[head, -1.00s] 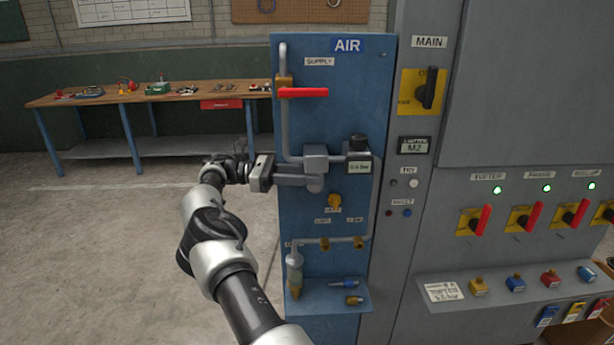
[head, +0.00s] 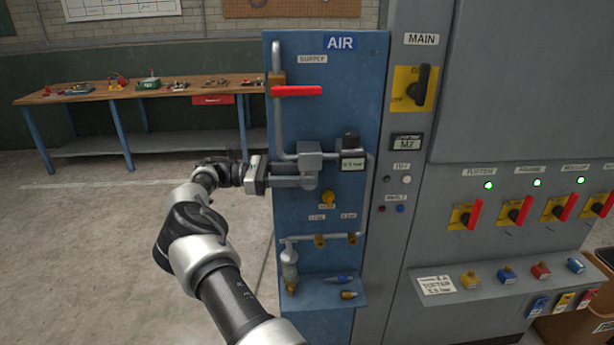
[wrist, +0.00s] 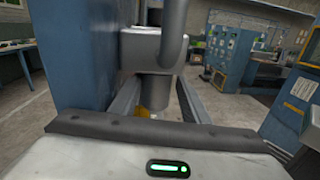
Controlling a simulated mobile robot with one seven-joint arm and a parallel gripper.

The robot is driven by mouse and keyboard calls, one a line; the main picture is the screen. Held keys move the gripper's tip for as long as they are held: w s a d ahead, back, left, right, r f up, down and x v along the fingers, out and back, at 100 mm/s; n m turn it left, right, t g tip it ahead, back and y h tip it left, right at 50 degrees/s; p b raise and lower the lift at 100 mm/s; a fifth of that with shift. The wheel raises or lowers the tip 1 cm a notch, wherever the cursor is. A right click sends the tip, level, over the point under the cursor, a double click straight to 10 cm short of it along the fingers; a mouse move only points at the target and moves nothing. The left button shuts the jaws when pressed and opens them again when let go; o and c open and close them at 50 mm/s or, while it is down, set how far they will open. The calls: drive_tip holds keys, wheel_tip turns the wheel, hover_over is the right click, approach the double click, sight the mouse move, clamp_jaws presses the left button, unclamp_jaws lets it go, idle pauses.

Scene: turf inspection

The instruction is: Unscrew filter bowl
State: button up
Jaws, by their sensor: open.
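On the blue AIR panel (head: 340,120), a grey square block (head: 309,157) sits in the pipework. It also shows in the wrist view (wrist: 150,48), with a grey cylindrical bowl (wrist: 155,88) hanging below it. My gripper (head: 307,182) reaches in from the left just under the block. In the wrist view its two fingers pass on either side of the bowl, with visible gaps, so it is open around the bowl. In the head view the fingers mostly hide the bowl. The bowl's lower end is hidden in the wrist view by the gripper body.
A red supply lever (head: 297,91) is above the block, and a small display (head: 352,164) is to its right. A clear cup (head: 289,262) hangs above a blue shelf (head: 325,298). Open floor lies left.

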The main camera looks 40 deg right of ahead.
drive_tip(key=f, duration=0.1)
drive_tip(key=s+d+f+p, duration=0.1)
drive_tip(key=f, duration=0.1)
drive_tip(key=shift+s+d+n, duration=0.15)
drive_tip(key=shift+s+n, duration=0.1)
drive_tip(key=shift+n, duration=0.05)
drive_tip(key=shift+d+n+t+p, duration=0.15)
drive_tip(key=shift+n+t+p, duration=0.4)
drive_tip(key=shift+p, duration=0.65)
drive_tip(key=shift+t+h+p, duration=0.35)
drive_tip(key=shift+h+p, duration=0.05)
drive_tip(key=shift+s+r+n+t+p, duration=0.15)
drive_tip(key=shift+n+t+p, duration=0.3)
drive_tip(key=shift+p, duration=0.2)
drive_tip(key=shift+s+d+r+n+t+h+p, duration=0.15)
drive_tip(key=shift+s+n+t+h+p, duration=0.2)
drive_tip(key=shift+t+h+p, duration=0.3)
drive_tip(key=shift+w+n+t+h, duration=0.25)
drive_tip(key=shift+n+t, duration=0.3)
drive_tip(key=shift+t, duration=0.15)
drive_tip(key=n+t, duration=0.4)
drive_tip(key=t, duration=0.2)
drive_tip(key=shift+h, duration=0.4)
drive_tip(key=shift+w+n+t, duration=0.15)
drive_tip(key=shift+n+t, duration=0.45)
drive_tip(key=shift+t, duration=0.5)
